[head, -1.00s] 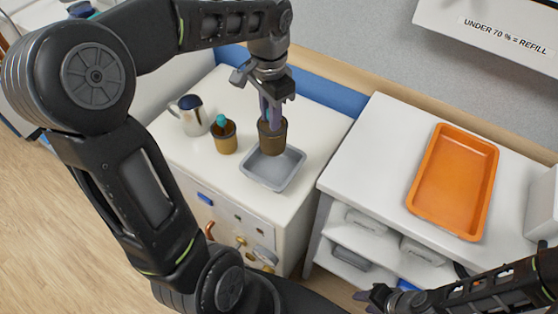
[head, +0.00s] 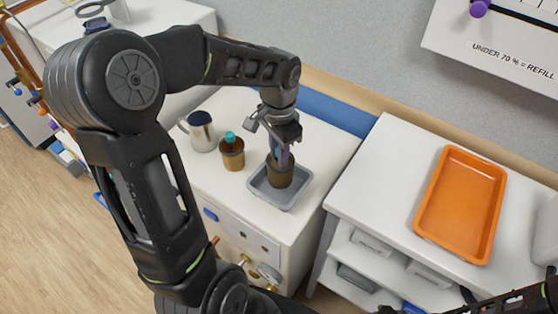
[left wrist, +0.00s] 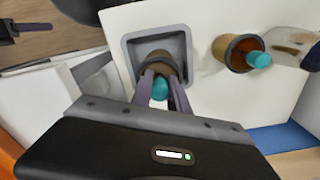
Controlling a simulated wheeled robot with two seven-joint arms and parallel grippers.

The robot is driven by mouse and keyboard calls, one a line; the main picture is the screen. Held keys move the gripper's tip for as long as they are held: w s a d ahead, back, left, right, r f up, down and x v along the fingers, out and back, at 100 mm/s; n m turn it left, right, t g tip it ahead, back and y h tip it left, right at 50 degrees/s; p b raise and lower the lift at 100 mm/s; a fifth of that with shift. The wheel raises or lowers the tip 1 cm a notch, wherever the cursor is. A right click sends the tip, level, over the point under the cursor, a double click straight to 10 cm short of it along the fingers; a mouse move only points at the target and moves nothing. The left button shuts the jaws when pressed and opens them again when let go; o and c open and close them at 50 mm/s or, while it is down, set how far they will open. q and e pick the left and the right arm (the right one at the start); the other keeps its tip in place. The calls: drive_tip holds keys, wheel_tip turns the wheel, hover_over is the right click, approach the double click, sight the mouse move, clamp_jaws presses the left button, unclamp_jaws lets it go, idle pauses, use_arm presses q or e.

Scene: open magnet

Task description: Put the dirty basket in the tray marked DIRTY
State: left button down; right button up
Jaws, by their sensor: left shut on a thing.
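A brown basket (head: 280,171) with a teal handle is in the grey tray (head: 257,188) on the white cabinet. My left gripper (head: 281,152) points down and is shut on its teal handle, which shows between the fingers in the left wrist view (left wrist: 160,88). The basket looks upright inside the tray's rim; I cannot tell whether it touches the floor. A second brown basket (head: 232,155) with a teal handle stands left of the tray. No DIRTY mark is readable on any tray. Part of my right arm shows at the bottom right, but its fingers do not.
A metal jug (head: 201,131) stands behind and left of the second basket. An orange tray (head: 462,205) lies on the separate white counter at the right, across a gap. A blue strip and wall bound the cabinet's back. The cabinet front has knobs and drawers.

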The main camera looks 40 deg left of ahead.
use_arm(q)
drive_tip(key=shift+f, duration=1.75)
drive_tip(key=shift+f, duration=0.2)
drive_tip(key=c, duration=1.3)
unclamp_jaws()
wheel_tip(320, 180, up, 12)
drive_tip(key=shift+r, duration=0.25)
drive_tip(key=shift+f, duration=0.1)
